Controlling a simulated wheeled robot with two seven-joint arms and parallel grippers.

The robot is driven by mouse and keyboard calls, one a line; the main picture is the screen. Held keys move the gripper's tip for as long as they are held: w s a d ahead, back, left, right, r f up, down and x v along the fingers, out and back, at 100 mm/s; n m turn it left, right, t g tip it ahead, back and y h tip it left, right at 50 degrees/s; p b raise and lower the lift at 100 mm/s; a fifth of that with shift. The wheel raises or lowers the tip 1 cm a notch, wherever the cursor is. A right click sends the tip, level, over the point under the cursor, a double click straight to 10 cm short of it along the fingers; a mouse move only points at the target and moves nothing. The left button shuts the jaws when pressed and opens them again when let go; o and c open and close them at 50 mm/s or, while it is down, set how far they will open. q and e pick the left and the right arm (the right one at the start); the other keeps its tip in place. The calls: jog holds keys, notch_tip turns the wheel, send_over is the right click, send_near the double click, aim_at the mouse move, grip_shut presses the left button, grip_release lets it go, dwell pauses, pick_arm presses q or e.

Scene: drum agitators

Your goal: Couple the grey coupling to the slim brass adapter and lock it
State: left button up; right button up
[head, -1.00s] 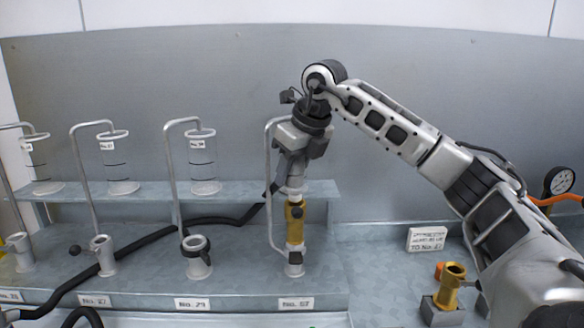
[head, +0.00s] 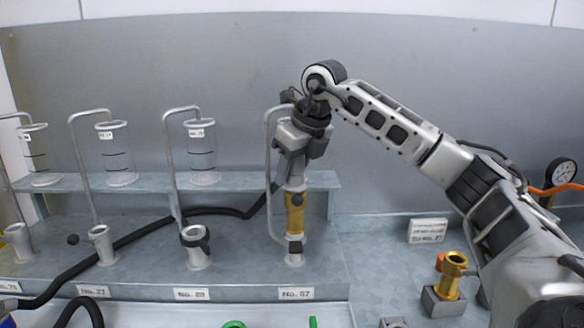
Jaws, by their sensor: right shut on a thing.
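The slim brass adapter (head: 294,222) stands upright on the pipe stub at the station labelled No. 57, with a dark clamp at its foot. My right gripper (head: 293,165) points down right above it and is shut on the grey coupling (head: 295,183). The coupling sits in line with the adapter's top and appears to touch it. The fingers partly hide the coupling, and I cannot tell whether it is locked. A dark knob or lever shows near the adapter's top. My left gripper is not in view.
A black hose (head: 140,243) runs across the bench toward my right gripper. Other stubs (head: 195,250) and clear cylinders (head: 203,155) stand at left. A wider brass fitting (head: 451,275) stands in a grey block at right. A sign (head: 428,231) and gauge (head: 562,172) are behind.

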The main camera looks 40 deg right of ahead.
jog(key=shift+f, duration=0.3)
dwell(0.6)
jog(key=o, duration=1.3)
jog(key=shift+c, duration=0.3)
